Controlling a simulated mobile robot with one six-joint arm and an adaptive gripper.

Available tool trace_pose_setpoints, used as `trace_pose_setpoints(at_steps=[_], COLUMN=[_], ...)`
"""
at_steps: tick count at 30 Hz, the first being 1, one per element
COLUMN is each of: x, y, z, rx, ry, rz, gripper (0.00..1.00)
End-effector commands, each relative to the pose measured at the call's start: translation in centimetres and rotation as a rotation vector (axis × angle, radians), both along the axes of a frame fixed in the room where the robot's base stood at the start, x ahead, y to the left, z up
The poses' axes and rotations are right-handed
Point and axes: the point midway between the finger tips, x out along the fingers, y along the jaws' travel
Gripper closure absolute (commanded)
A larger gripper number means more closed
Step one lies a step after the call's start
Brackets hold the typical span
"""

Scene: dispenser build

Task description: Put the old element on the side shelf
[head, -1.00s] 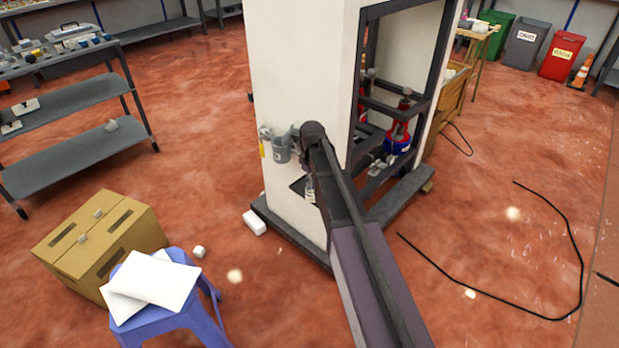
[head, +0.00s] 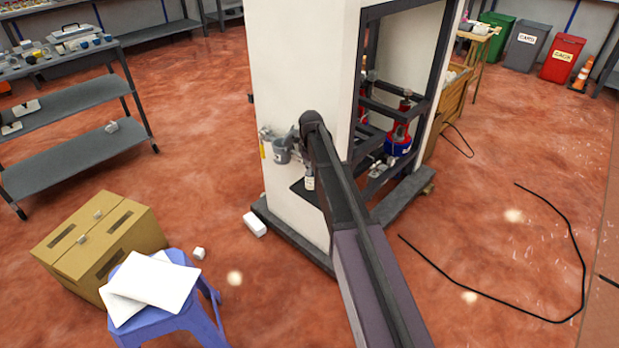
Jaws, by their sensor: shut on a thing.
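A small white cylinder (head: 309,183), which looks like the old element, shows at the left edge of my arm, in front of the side shelf. My arm hides part of it, and I cannot tell whether it touches the shelf. The side shelf (head: 298,187) is a dark plate on the left face of the white cabinet, partly hidden by my arm. A grey cup-shaped housing (head: 282,152) hangs on that face, above and left of the shelf. My gripper is hidden behind my own arm.
The white cabinet (head: 290,70) has an open dark frame on its right. A white block (head: 254,224) lies by its base. A blue stool (head: 180,322) with white sheets stands beside a cardboard box (head: 95,240). A black cable (head: 480,296) lies on the floor.

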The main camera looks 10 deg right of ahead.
Motion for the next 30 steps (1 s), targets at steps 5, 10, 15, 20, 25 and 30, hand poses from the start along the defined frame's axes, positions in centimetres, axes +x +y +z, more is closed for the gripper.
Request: trace_pose_setpoints(at_steps=[5, 10, 15, 20, 25, 30], x=[0.0, 0.0, 0.0, 0.0, 0.0, 0.0], y=[0.0, 0.0, 0.0, 0.0, 0.0, 0.0], z=[-1.5, -2.8, -3.4, -3.3, -3.3, -3.7], rx=[0.0, 0.0, 0.0, 0.0, 0.0, 0.0], ry=[0.0, 0.0, 0.0, 0.0, 0.0, 0.0], rz=[0.0, 0.0, 0.0, 0.0, -0.001, -0.001], gripper=[1.0, 1.0, 1.0, 1.0, 1.0, 1.0])
